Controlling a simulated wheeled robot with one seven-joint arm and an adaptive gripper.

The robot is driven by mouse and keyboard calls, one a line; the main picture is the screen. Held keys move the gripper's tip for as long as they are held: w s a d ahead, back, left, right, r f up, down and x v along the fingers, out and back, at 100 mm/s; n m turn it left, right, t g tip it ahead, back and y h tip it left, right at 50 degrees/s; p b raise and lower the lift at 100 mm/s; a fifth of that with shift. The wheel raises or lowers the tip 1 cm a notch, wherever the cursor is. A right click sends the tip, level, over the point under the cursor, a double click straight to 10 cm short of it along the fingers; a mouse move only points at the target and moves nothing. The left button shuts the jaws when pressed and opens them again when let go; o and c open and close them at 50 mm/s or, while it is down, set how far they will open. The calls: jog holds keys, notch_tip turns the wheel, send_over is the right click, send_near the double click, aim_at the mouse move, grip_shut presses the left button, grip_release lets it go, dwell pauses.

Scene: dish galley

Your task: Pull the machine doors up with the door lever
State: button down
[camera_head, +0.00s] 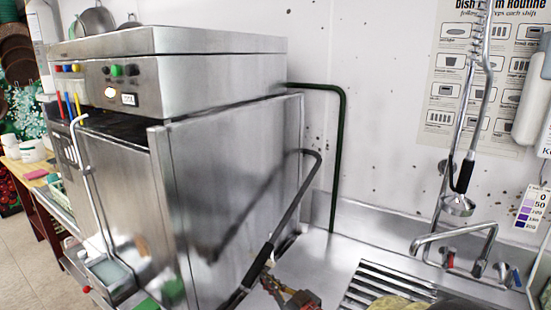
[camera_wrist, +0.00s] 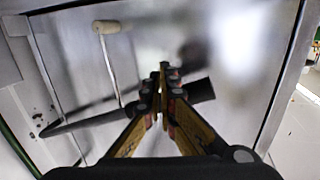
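The dish machine (camera_head: 215,160) is a steel box at left, with its door panels lowered. The door lever (camera_head: 285,215) is a dark bent bar with a black grip, slanting down along the machine's right side. In the wrist view the lever (camera_wrist: 85,122) crosses the picture and its black end shows right of the fingers. My gripper (camera_head: 283,290) is at the bottom of the head view, close beside the lever's grip. In the wrist view my gripper (camera_wrist: 163,72) has its fingertips together, in front of the lever. Contact with the lever cannot be told.
A steel sink counter (camera_head: 335,255) with a drain grate (camera_head: 385,285), tap (camera_head: 455,240) and hanging sprayer (camera_head: 458,205) lies to the right. A green pipe (camera_head: 341,150) runs down the wall behind the machine. A pale-ended rod (camera_wrist: 107,50) shows against the panel in the wrist view.

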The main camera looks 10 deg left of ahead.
jog(key=a+r+p, duration=0.1)
jog(key=r+p, duration=0.2)
jog(key=r, duration=0.1)
jog(key=s+a+r+p, duration=0.1)
jog(key=a+r+p, duration=0.1)
jog(key=r+p, duration=0.2)
jog(key=s+a+r+p, duration=0.1)
jog(key=r+p, duration=0.2)
jog(key=r, duration=0.2)
jog(key=shift+s+a+r, duration=0.15)
jog(key=shift+a+r, duration=0.05)
jog(key=shift+r, duration=0.2)
notch_tip(320, 180, up, 25)
jog(key=p, duration=1.8)
jog(key=w+d+r+p, duration=0.2)
jog(key=w+r+p, duration=0.25)
jog(key=r, duration=0.25)
jog(key=w+d+r+p, duration=0.1)
jog(key=w+r+p, duration=0.2)
jog(key=r+p, duration=0.4)
jog(key=f+b+v, duration=0.1)
jog(key=f+v, duration=0.1)
jog(key=v, duration=0.8)
jog(key=shift+d+b, duration=0.15)
jog(key=shift+b, duration=0.2)
jog(key=shift+w, duration=0.1)
